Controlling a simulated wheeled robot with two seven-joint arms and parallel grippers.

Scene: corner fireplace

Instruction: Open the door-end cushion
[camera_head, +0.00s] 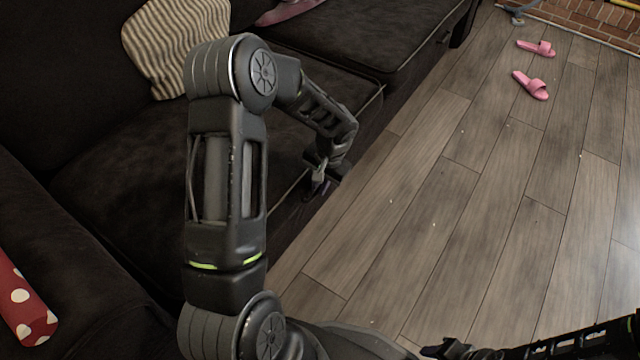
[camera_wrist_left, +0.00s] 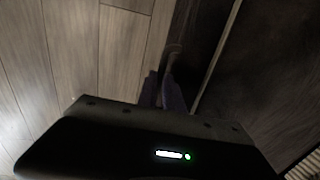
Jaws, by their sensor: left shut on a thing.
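The dark sofa's near seat cushion (camera_head: 130,170) has light piping along its front edge and lies flat as far as I can see. My left arm covers part of it. I cannot tell from the view which end the door is at. My left gripper (camera_head: 318,188) is low at the cushion's front edge.
A striped pillow (camera_head: 165,45) leans on the sofa back. A far seat cushion (camera_head: 370,40) adjoins. A red polka-dot roll (camera_head: 22,305) lies on the near armrest. Pink slippers (camera_head: 532,85) lie on the wood floor (camera_head: 450,210), which is otherwise largely clear.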

